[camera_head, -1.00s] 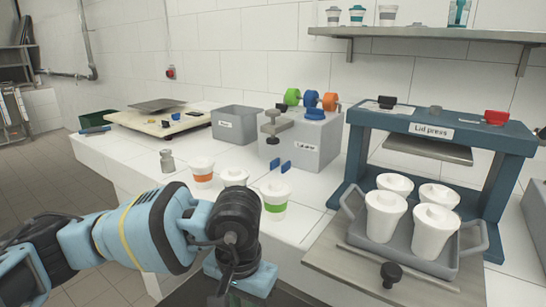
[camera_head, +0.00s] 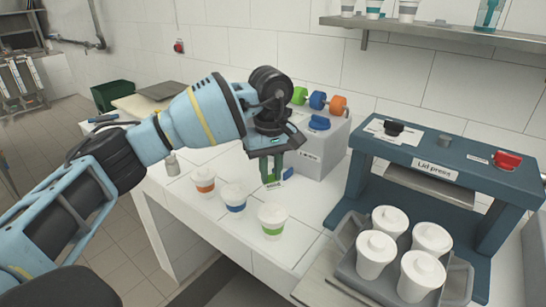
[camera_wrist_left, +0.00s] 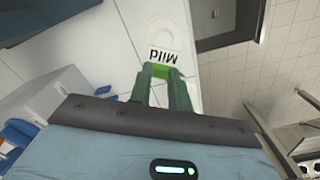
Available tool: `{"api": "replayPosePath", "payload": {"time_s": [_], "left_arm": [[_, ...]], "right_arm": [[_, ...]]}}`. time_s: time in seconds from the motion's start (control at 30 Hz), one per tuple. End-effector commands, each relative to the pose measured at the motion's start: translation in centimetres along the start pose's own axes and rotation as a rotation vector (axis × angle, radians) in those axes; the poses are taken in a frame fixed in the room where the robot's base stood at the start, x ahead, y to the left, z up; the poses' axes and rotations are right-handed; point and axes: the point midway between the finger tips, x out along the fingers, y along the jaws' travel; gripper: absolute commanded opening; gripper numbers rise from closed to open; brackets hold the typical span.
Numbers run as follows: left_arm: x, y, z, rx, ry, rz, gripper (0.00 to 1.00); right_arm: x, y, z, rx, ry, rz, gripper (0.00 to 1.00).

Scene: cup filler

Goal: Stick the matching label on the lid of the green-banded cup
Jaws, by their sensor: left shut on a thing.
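The green-banded cup (camera_head: 272,224) stands upright on the white counter with a white lid on top. My left gripper (camera_head: 271,182) is above the counter just behind this cup, pointing down. In the left wrist view, its fingers (camera_wrist_left: 161,92) are shut on a small white label reading "Mild" (camera_wrist_left: 164,55) with a green edge. The label is clear of the cup lid in the head view. A pale rounded shape lies beyond the label in the wrist view; I cannot tell if it is the lid. My right gripper is not in view.
An orange-banded cup (camera_head: 203,183) and a blue-banded cup (camera_head: 233,198) stand to the left. A grey label box (camera_head: 325,150) with green, blue and orange rolls is behind. The blue lid press (camera_head: 440,150) and a grey tray (camera_head: 343,262) of white cups are at right.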

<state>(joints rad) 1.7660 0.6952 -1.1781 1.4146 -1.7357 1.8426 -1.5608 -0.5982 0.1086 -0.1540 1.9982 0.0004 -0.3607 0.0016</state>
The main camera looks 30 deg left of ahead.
Motion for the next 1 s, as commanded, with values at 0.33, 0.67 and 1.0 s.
{"api": "replayPosePath", "payload": {"time_s": [0.33, 0.67, 1.0], "left_arm": [[0.5, 0.0, 0.0, -0.003, -0.002, -0.003, 0.0], [2.6, 0.0, 0.0, -0.001, -0.003, -0.004, 0.0], [5.5, 0.0, 0.0, -0.002, -0.003, -0.004, 0.0]], "right_arm": [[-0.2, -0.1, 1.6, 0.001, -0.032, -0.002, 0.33], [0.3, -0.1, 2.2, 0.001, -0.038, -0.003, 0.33], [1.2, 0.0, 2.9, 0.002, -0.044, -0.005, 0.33]]}}
